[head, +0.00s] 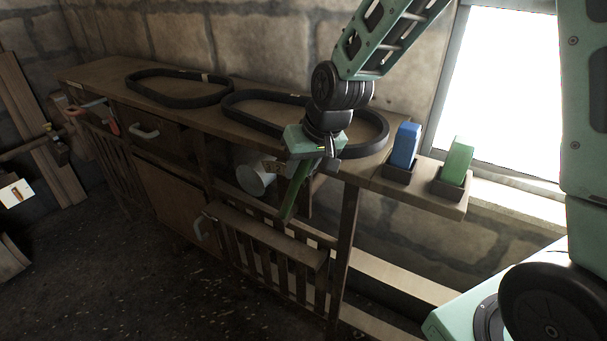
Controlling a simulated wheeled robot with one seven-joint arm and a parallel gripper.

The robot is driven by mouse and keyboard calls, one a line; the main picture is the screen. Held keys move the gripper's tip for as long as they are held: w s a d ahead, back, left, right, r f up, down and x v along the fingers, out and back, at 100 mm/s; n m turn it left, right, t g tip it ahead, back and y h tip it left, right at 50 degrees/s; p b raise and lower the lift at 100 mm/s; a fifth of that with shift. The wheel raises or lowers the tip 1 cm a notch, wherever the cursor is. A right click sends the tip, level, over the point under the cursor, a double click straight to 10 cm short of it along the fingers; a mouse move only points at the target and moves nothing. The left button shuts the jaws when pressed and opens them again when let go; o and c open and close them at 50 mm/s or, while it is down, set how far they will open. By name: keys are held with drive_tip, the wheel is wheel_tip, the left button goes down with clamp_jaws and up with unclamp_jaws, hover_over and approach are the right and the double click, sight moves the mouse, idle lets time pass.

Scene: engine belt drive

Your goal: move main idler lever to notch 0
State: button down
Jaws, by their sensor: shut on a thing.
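My gripper (316,158) hangs down in front of the bench's right half, below the level of its top. It is shut on a long dark green bar (293,193), which slants down and to the left from the fingers. I cannot tell whether this bar is the main idler lever. The fingertips and the bar's upper end are partly hidden by the gripper body. No notch marks or numbers can be made out. A grey cylinder (254,177) sits under the bench top, just left of the bar.
Two black belts, one at left (178,98) and one at right (372,143), lie on the wooden bench (210,112). A blue block (405,145) and a green block (458,160) stand in holders at the right end. A slatted rack (270,235) is below the bar. The floor (150,285) in front is open.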

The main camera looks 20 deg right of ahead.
drive_tip(key=shift+s, duration=0.1)
drive_tip(key=c, duration=1.1)
unclamp_jaws()
drive_tip(key=shift+d, duration=0.15)
drive_tip(key=shift+s+r, duration=0.1)
drive_tip(key=shift+r, duration=0.35)
drive_tip(key=b+v, duration=0.1)
drive_tip(key=v, duration=1.5)
drive_tip(key=shift+s, duration=0.2)
drive_tip(key=shift+d+r, duration=0.1)
drive_tip(key=shift+r, duration=0.05)
